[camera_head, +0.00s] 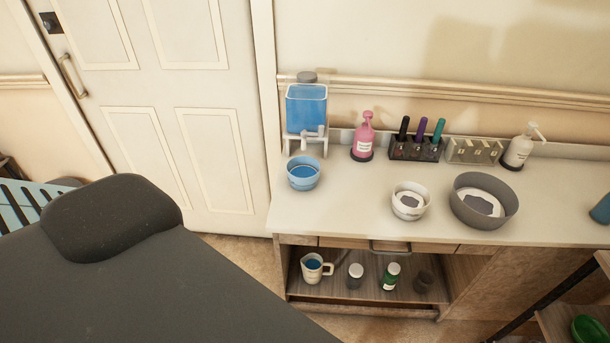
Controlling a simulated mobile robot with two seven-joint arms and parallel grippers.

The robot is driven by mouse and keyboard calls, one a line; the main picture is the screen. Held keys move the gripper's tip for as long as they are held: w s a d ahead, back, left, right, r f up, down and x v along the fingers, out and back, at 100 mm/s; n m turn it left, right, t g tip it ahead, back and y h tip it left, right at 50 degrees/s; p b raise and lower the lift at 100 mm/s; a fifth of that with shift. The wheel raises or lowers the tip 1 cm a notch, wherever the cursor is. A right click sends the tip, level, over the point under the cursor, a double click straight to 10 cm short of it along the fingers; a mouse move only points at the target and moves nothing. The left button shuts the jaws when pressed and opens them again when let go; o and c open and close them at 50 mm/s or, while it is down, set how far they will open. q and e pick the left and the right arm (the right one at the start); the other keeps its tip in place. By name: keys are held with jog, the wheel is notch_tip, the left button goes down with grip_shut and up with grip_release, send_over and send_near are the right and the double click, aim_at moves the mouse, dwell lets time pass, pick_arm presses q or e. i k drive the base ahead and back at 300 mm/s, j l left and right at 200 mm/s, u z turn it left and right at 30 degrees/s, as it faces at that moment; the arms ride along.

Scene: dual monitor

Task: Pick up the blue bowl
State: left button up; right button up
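The blue bowl (303,174) stands upright on the left end of the white counter (345,214), close to its left edge. It sits just below the tap of a water dispenser (307,112) filled with blue liquid. The inside of the bowl looks blue; I cannot tell whether it holds liquid. Neither of my grippers is in view.
A white bowl (409,203) and a larger grey bowl (484,204) stand to the right. A pink bottle (364,138), marker holder (417,146) and white pump bottle (520,148) line the back. A dark padded bed (140,280) fills the lower left.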

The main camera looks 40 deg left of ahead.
aim_at(303, 172)
jog(key=j, duration=0.9)
jog(key=k+j, duration=0.1)
jog(key=j, duration=1.25)
jog(key=i+j, duration=0.1)
jog(key=j, duration=0.35)
jog(key=i+j, duration=0.2)
jog(key=j, duration=0.2)
jog(key=i+j, duration=0.2)
jog(key=j, duration=0.15)
